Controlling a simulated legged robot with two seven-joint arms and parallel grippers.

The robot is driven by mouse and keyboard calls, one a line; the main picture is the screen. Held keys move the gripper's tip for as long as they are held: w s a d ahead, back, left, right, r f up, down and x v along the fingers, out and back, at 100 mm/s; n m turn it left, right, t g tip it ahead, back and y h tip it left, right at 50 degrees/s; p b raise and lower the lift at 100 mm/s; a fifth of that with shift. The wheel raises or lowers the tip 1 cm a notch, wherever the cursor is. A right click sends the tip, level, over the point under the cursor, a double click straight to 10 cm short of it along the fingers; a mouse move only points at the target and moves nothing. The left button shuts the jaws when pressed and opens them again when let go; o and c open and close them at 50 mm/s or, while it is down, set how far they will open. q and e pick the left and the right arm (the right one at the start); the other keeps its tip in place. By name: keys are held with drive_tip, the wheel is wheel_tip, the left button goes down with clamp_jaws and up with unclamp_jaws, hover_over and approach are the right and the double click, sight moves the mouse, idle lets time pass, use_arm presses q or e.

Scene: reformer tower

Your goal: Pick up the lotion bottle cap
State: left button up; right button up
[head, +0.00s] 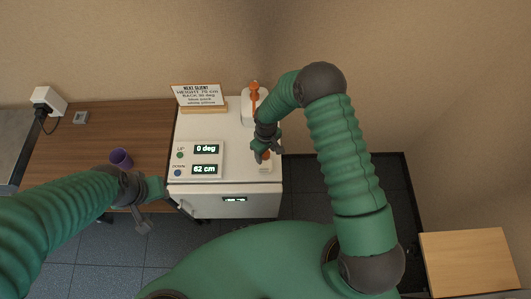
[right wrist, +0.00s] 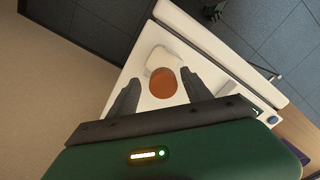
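An orange round cap (right wrist: 163,82) sits on the white cabinet top, seen between the two fingers of my right gripper (right wrist: 156,90) in the right wrist view. The fingers are apart, one on each side, and do not visibly touch it. In the head view the right gripper (head: 266,148) is low over the cabinet's right side, partly hiding the orange cap (head: 265,156).
The white cabinet (head: 222,115) carries a sign (head: 198,95) and a display panel (head: 196,160). A small white pad (right wrist: 163,59) lies beside the orange cap. A wooden box (head: 470,262) is at the right.

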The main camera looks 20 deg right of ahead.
drive_tip(key=shift+d, duration=0.1)
drive_tip(key=c, duration=0.4)
drive_tip(key=shift+a+r, duration=0.1)
drive_tip(key=shift+a, duration=0.25)
clamp_jaws()
drive_tip(key=shift+a, duration=0.1)
